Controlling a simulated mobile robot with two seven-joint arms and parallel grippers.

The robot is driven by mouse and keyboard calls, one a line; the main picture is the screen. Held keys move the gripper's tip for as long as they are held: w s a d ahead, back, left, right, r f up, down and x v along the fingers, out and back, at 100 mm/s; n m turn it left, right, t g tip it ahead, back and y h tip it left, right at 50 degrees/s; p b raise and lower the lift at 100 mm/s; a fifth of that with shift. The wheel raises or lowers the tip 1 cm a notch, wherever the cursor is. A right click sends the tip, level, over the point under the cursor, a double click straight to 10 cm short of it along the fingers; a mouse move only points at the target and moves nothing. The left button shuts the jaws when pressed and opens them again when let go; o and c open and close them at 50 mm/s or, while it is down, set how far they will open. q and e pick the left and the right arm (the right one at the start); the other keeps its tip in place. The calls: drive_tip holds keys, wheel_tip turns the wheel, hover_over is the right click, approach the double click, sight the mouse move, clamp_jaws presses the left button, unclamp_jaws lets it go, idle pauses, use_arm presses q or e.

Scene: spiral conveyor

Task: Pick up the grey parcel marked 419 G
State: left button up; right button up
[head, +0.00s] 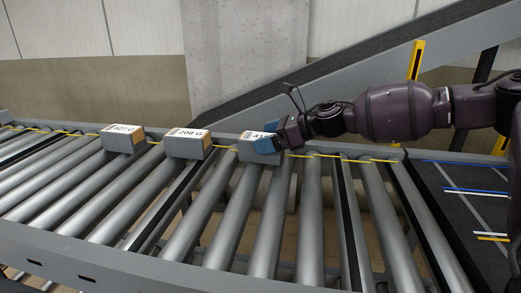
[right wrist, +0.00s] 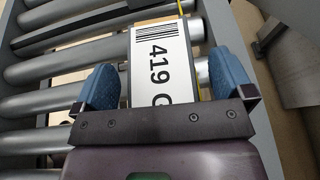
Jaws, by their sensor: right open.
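The grey parcel marked 419 G (head: 253,150) sits on the conveyor rollers, the rightmost of three parcels in the head view. Its label shows in the right wrist view (right wrist: 160,65), with the last letter partly cut off by my gripper. My right gripper (head: 265,142) is at the parcel, coming from the right. In the right wrist view its open blue fingers (right wrist: 164,78) stand on either side of the parcel. My left gripper is not in view.
A parcel marked 208 G (head: 187,145) and another parcel (head: 123,140) stand to the left on the rollers (head: 232,215). A yellow line (head: 225,148) runs along the far side. A dark belt section (head: 465,200) lies at the right. A sloping grey conveyor (head: 350,72) rises behind.

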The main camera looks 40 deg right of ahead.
drive_tip(key=c, duration=1.3)
drive_tip(key=shift+r, duration=0.1)
